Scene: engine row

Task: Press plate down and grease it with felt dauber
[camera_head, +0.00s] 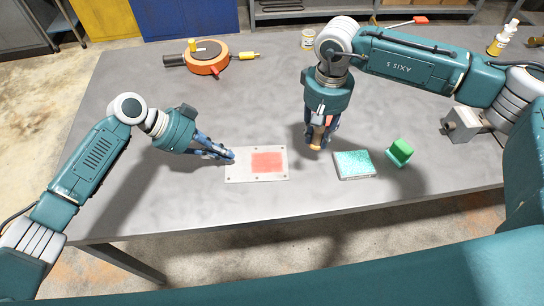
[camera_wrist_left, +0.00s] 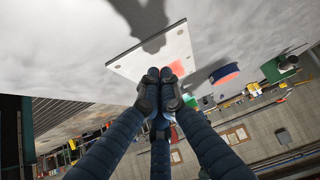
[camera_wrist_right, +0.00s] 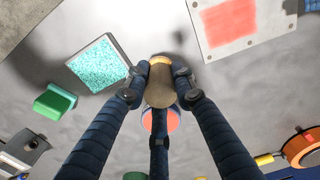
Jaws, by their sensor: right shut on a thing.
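A pale flat plate (camera_head: 235,170) with a red square patch (camera_head: 268,162) lies on the table; it also shows in the left wrist view (camera_wrist_left: 150,58) and right wrist view (camera_wrist_right: 257,38). My left gripper (camera_head: 231,157) has its fingertips together at the plate's left edge, with nothing visible between them; contact is hard to tell. My right gripper (camera_head: 319,142) is shut on the dauber (camera_wrist_right: 159,88), a tan cylinder with a yellowish end, right of the plate. Its felt face cannot be made out. A shallow tray (camera_head: 354,164) with a speckled teal surface lies right of my right gripper.
A green block (camera_head: 400,152) stands right of the tray. A grey metal fixture (camera_head: 462,124) sits further right. An orange round device (camera_head: 205,58) and a small tin (camera_head: 308,39) stand at the back. Bottles (camera_head: 502,40) stand back right. The table between plate and orange device is clear.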

